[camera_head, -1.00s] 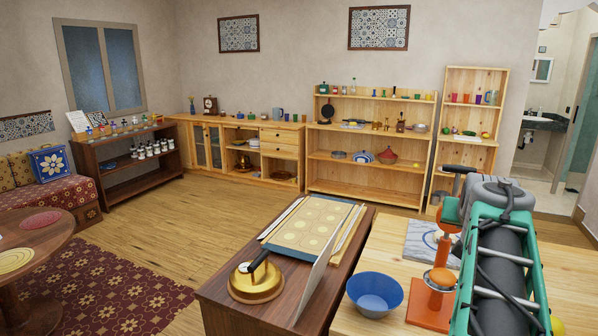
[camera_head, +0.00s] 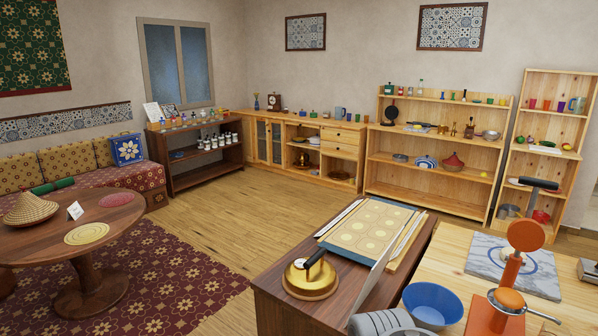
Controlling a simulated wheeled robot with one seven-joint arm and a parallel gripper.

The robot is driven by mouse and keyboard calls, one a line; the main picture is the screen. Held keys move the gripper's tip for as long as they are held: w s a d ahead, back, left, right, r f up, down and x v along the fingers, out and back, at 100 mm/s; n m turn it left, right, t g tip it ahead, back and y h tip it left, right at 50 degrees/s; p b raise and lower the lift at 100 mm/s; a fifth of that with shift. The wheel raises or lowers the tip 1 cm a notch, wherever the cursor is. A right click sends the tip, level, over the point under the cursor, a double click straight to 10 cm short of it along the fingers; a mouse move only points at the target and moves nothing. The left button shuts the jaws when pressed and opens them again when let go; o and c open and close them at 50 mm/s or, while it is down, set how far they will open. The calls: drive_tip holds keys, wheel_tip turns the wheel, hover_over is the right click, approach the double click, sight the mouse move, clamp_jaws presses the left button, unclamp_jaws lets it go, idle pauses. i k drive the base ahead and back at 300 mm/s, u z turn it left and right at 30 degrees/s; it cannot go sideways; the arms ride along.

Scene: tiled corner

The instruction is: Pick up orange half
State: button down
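I cannot make out an orange half for sure in this view. An orange hand press (camera_head: 512,272) with a black handle stands on the pale wooden table at the lower right. Behind it lies a grey-and-white marble board (camera_head: 480,262) with a small pale round thing on it, partly hidden by the press. A blue bowl (camera_head: 433,303) stands to the left of the press. My gripper is out of view; only a grey rounded part, likely of my arm, shows at the bottom edge.
Wooden shelves (camera_head: 430,185) line the back wall. The wooden floor (camera_head: 235,215) in the middle is clear.

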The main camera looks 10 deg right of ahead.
sight(510, 298)
drive_tip(key=z, duration=1.45)
